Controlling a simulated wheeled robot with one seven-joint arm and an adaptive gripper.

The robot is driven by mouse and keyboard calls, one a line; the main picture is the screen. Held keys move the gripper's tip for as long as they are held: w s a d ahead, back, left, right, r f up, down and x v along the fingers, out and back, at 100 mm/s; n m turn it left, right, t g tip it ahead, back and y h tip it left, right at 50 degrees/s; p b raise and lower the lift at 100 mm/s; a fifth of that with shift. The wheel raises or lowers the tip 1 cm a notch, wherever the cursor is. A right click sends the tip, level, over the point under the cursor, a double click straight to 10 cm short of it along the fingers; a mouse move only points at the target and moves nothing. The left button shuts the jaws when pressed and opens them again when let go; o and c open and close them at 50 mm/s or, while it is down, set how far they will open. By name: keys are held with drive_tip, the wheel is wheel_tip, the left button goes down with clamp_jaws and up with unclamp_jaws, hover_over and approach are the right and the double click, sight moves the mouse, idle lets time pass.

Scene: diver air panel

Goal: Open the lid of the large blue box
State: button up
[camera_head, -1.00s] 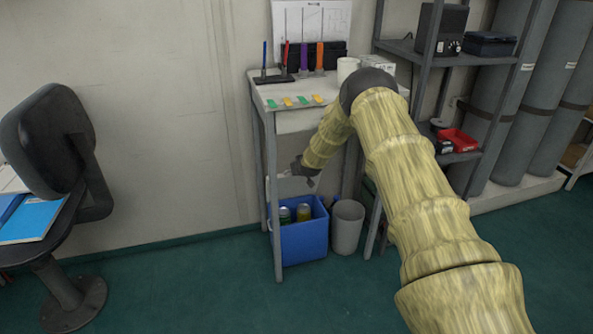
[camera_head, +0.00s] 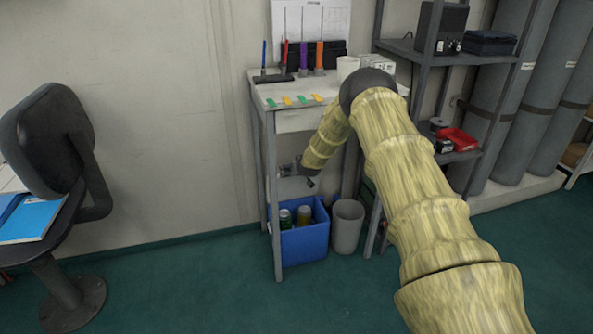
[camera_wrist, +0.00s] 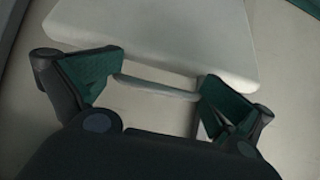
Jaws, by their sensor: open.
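The blue box (camera_head: 303,246) stands on the floor under the small table. It looks open at the top, with cans (camera_head: 304,214) inside, and I cannot make out a lid on it. My gripper (camera_head: 292,171) is above the box, beneath the tabletop, and small in the head view. In the wrist view my gripper (camera_wrist: 160,94) is open, its green-padded fingers spread wide. A thin pale bar (camera_wrist: 157,88) lies across the gap between the fingertips, by the edge of a pale panel (camera_wrist: 155,32). Whether the fingers touch the bar is unclear.
The table (camera_head: 272,190) has grey legs close around my gripper. A grey bin (camera_head: 347,228) stands right of the box. A shelf rack (camera_head: 437,55) and tall cylinders (camera_head: 505,95) are further right. A chair (camera_head: 45,140) is at left, with clear floor between.

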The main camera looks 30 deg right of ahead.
drive_tip(key=shift+r, duration=0.2)
idle(0.4)
drive_tip(key=shift+s+r, duration=0.1)
drive_tip(key=shift+s, duration=0.1)
drive_tip(key=v, duration=1.1)
drive_tip(key=shift+s, duration=0.2)
